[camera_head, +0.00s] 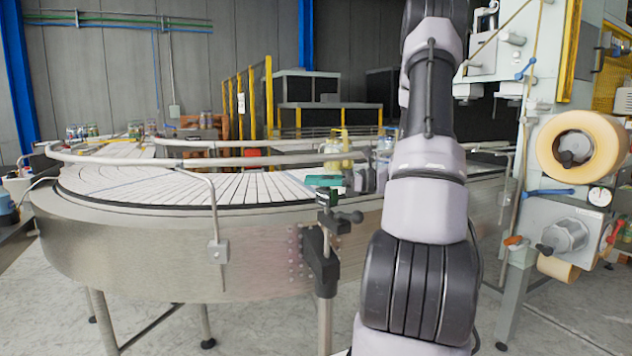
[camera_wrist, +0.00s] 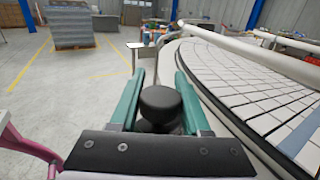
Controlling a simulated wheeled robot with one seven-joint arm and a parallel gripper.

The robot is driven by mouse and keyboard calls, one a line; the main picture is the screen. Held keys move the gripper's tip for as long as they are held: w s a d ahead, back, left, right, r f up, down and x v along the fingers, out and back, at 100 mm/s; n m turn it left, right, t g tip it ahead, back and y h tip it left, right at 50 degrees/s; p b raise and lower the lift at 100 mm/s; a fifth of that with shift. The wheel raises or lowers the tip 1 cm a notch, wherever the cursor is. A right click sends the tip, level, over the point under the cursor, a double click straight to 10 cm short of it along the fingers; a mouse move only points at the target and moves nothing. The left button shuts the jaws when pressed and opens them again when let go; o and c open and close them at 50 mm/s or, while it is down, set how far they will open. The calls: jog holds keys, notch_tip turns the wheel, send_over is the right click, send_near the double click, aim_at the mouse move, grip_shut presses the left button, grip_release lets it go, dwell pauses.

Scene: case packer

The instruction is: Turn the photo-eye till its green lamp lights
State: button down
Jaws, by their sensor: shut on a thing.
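The photo-eye (camera_head: 326,198) appears to be the small dark body on top of a post at the conveyor's near edge. In the wrist view a black round-topped part (camera_wrist: 160,104), seemingly the same photo-eye, sits between the two teal fingers of my gripper (camera_wrist: 158,92). The fingers are shut on its sides. In the head view the teal fingertips of my gripper (camera_head: 323,181) show just above the post. No lit green lamp can be made out in either view; the lamp's face is hidden or too small.
The post's black clamp (camera_head: 322,258) and side knob (camera_head: 350,217) stand close below. A curved slatted conveyor (camera_head: 215,188) with metal guard rails (camera_head: 250,161) lies beside my gripper. A label machine with a tan roll (camera_head: 600,148) stands at right. Open floor lies at left in the wrist view.

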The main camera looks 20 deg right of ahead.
jog(key=shift+w+d+m+t+h, duration=0.2)
jog(key=shift+m+t+h, duration=0.55)
jog(key=shift+t, duration=0.25)
jog(key=shift+w+d+m+t+h, duration=0.1)
jog(key=shift+w+m+t+h, duration=0.05)
jog(key=shift+m+t+h, duration=0.65)
jog(key=shift+c, duration=1.8)
grip_release()
jog(key=v, duration=1)
jog(key=shift+s+d+f, duration=0.25)
jog(key=shift+s, duration=0.1)
